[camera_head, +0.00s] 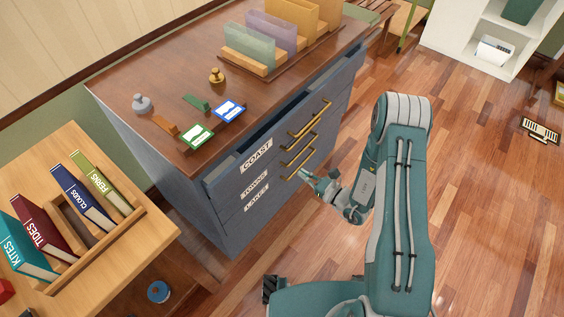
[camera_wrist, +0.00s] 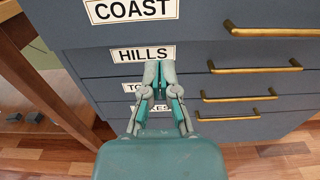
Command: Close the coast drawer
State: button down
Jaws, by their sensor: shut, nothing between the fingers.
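The coast drawer (camera_head: 257,156) is the top drawer of the blue-grey cabinet and stands partly open, with a dark gap behind its front. Its white COAST label (camera_wrist: 130,9) and brass handle (camera_wrist: 272,30) show at the top of the wrist view. My gripper (camera_head: 306,174) is shut and empty, in front of the cabinet and lower than the coast drawer front. In the wrist view its fingertips (camera_wrist: 160,66) overlap the right end of the HILLS label (camera_wrist: 143,54), below the COAST label. I cannot tell whether they touch the cabinet.
The lower drawers, including the lakes drawer (camera_head: 257,198), look shut; their brass handles stick out. The cabinet top (camera_head: 160,70) carries stamps, cards and file dividers. A wooden table (camera_head: 150,240) with books stands at left. Wooden floor (camera_head: 480,190) is open at right.

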aim_at(265, 150)
jog(key=x, duration=1.1)
jog(key=shift+a, duration=0.45)
jog(key=shift+x, duration=0.75)
jog(key=shift+w, duration=0.1)
jog(key=shift+a, duration=0.1)
